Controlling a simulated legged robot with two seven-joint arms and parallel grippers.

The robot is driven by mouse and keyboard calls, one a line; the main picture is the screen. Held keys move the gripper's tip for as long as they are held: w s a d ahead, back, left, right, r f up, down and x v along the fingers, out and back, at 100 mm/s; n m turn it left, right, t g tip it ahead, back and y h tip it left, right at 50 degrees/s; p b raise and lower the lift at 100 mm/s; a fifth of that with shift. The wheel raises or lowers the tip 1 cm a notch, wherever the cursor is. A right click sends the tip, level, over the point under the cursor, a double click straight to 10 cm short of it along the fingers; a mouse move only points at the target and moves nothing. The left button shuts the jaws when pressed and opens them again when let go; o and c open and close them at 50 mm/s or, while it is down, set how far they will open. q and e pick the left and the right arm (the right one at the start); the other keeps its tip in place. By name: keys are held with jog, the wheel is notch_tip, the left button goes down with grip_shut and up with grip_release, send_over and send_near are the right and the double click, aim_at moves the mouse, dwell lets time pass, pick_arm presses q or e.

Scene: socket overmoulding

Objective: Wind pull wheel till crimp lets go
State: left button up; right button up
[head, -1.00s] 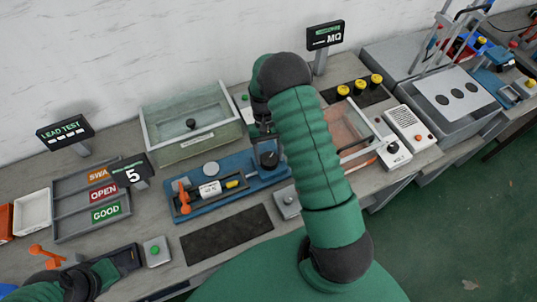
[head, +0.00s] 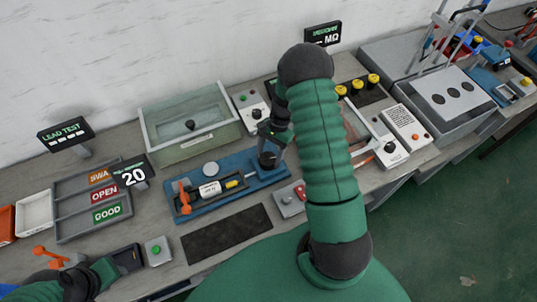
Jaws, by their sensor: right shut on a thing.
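The blue pull tester (head: 225,205) sits mid-bench. It carries an orange lever (head: 184,197), a white labelled cylinder (head: 210,189) and a small yellow piece (head: 232,184) in line. The dark pull wheel (head: 268,161) stands at its right end. My right gripper (head: 267,149) reaches down from above and is shut on the wheel's handle; the arm and fingers partly hide the grip. A small black display (head: 133,175) behind the tester reads 20. Whether the crimp still holds is too small to tell.
A sorting tray (head: 65,222) with SWA, OPEN and GOOD labels lies left of the tester. A glass-lidded box (head: 190,130) stands behind it. A dark mat (head: 228,230) lies clear in front. My right arm hides part of the right-hand bench.

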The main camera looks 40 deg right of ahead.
jog(key=shift+w+d+m+t, duration=0.1)
jog(key=shift+m+t, duration=0.2)
jog(key=shift+m, duration=0.3)
jog(key=o, duration=1.1)
jog(key=shift+o, duration=1.3)
jog(key=shift+f, duration=0.1)
jog(key=b+v, duration=0.1)
jog(key=v, duration=1.5)
jog(key=shift+w+d+r+b, duration=0.2)
jog(key=shift+d+r+b, duration=0.05)
jog(key=shift+r+b, duration=0.1)
